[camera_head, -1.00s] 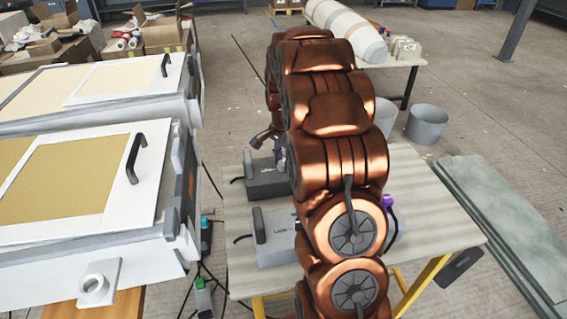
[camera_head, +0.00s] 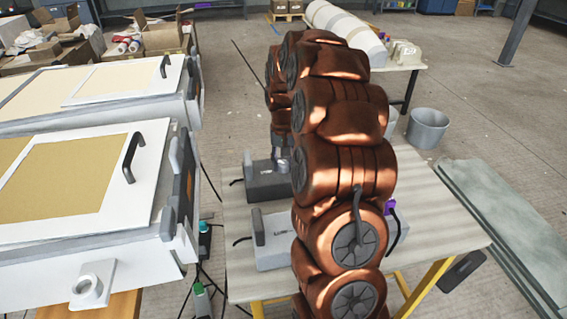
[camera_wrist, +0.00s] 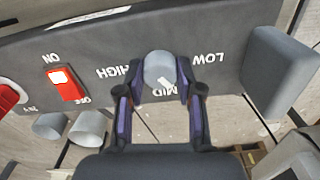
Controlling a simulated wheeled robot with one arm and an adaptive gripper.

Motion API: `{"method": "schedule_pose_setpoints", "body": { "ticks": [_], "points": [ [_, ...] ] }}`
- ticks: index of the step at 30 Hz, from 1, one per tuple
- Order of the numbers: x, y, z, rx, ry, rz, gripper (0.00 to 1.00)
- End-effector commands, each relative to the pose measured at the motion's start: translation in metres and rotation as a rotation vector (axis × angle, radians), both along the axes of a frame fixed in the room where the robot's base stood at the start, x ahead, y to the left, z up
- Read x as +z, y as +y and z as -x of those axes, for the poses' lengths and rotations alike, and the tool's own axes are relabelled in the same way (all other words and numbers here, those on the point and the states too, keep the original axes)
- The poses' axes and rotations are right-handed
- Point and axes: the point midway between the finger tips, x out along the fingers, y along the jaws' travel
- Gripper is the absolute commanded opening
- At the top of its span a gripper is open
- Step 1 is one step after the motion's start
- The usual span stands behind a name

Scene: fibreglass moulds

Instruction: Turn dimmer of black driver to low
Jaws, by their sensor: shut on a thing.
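The black driver (camera_head: 266,184) sits on the table behind a lighter grey driver (camera_head: 272,250). In the wrist view the black driver's panel (camera_wrist: 225,35) fills the top, with its lettering upside down. Its round grey dimmer knob (camera_wrist: 157,66) stands between the labels HIGH and LOW, with MID below it. The knob's white mark points down, toward MID. My gripper (camera_wrist: 159,82) is shut on the knob, one dark finger at each side. In the head view my gripper is at the black driver, mostly hidden by my arm.
A red rocker switch (camera_wrist: 66,85) marked ON and OFF is on the same panel, with another red part (camera_wrist: 8,95) at the left edge. A grey handle block (camera_wrist: 280,68) sticks out at the right. White moulds (camera_head: 60,220) stand left of the table (camera_head: 440,225).

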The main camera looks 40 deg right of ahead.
Motion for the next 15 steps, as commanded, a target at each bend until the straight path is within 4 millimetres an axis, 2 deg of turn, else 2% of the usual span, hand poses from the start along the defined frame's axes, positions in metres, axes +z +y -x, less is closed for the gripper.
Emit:
{"method": "schedule_pose_setpoints", "body": {
  "ticks": [15],
  "points": [
    [0.0003, 0.0001, -0.0006, 0.491, -0.002, 0.001, 0.01]
  ]
}}
